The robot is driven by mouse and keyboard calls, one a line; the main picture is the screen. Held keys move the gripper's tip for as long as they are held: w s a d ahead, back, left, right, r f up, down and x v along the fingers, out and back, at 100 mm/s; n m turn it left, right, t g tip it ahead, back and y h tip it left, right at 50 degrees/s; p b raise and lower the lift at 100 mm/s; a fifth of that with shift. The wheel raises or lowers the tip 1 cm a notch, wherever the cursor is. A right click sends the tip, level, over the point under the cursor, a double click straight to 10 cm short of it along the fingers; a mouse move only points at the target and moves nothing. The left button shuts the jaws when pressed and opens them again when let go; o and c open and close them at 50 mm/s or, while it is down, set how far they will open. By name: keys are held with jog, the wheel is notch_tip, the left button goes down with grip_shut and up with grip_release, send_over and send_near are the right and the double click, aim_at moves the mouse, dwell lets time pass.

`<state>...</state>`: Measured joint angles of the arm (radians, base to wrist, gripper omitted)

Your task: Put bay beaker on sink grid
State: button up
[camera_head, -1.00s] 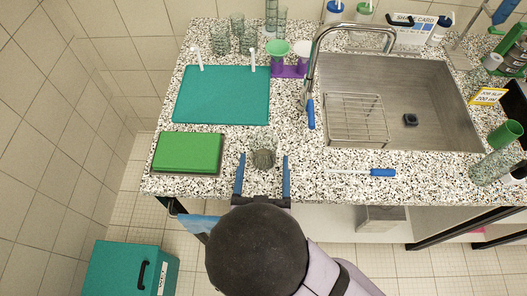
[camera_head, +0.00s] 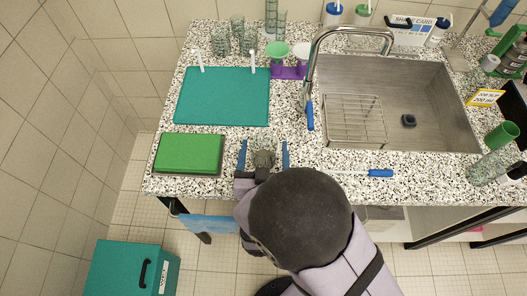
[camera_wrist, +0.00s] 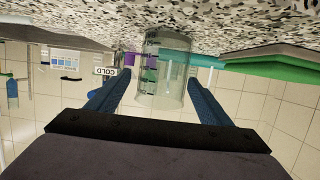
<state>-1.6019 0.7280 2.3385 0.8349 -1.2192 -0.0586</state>
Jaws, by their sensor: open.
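The beaker (camera_head: 264,154) is clear glass and stands on the speckled counter in front of the teal mat. My gripper (camera_head: 263,154) is open, with one blue finger on each side of the beaker. In the wrist view the beaker (camera_wrist: 163,75) appears upside down between the two fingers (camera_wrist: 158,95), and I cannot tell whether either finger touches it. The wire sink grid (camera_head: 354,120) lies in the left part of the steel sink, to the right of the beaker, and its visible top is empty.
A green block on a dark tray (camera_head: 188,154) is left of my gripper. The tap (camera_head: 314,70) rises at the sink's left edge, with a blue handle. A blue-handled tool (camera_head: 378,173) lies along the counter's front. Several glasses (camera_head: 235,38) and green and purple cups (camera_head: 277,52) stand behind.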

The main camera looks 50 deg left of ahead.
aim_at(264, 140)
jog(key=shift+p+x, duration=0.95)
jog(key=shift+x, duration=1.4)
jog(key=shift+s, duration=0.15)
jog(key=c, duration=1.3)
jog(key=shift+r, duration=0.15)
notch_tip(264, 140, up, 10)
jog(key=b, duration=0.1)
jog(key=shift+b, duration=0.35)
